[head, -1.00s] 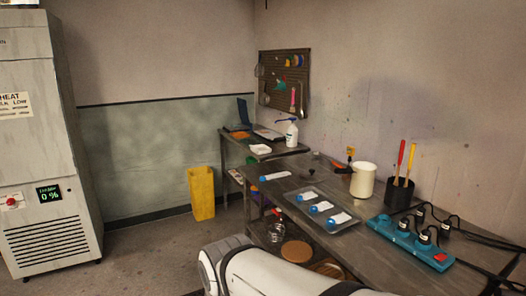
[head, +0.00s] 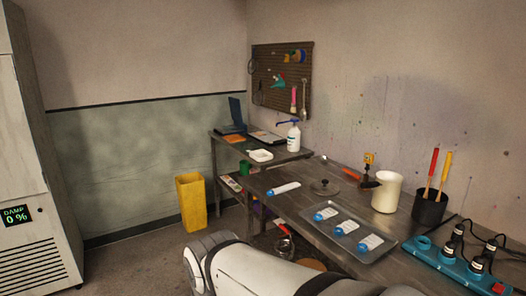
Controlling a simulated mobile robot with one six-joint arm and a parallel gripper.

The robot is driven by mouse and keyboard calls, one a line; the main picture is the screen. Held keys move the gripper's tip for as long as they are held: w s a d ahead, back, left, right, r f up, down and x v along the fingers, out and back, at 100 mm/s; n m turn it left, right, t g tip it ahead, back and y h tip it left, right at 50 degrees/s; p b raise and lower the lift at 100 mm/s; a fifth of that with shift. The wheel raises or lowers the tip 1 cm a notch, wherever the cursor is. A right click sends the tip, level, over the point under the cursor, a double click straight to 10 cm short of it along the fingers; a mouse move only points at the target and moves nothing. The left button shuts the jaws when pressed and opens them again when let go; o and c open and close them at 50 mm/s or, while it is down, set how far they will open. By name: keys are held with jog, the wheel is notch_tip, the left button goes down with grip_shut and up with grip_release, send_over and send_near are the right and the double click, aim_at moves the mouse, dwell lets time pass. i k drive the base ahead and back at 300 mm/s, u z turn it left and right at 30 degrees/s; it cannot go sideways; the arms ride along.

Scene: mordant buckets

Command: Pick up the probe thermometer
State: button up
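I cannot make out the probe thermometer for certain. A small yellow-orange item with a dark lower part (head: 369,169) stands toward the back of the long metal table (head: 318,218), and a red-handled tool (head: 350,174) lies beside it. Both are too small to identify surely. A white strip with a blue end (head: 284,188) lies near the table's left end. My white arm crosses the bottom of the head view. My gripper is outside the picture.
A tray (head: 373,254) holds three blue-and-white items. A cream pot (head: 387,193), a black holder with two handles (head: 429,208) and a teal power strip (head: 455,264) stand to the right. A yellow bin (head: 191,203) stands on the floor beside a smaller table (head: 285,155).

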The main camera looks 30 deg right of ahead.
aim_at(369, 158)
jog(key=u, duration=0.05)
jog(key=i, duration=2.3)
jog(key=z, duration=3.2)
jog(key=i, duration=1)
jog(key=u, duration=0.1)
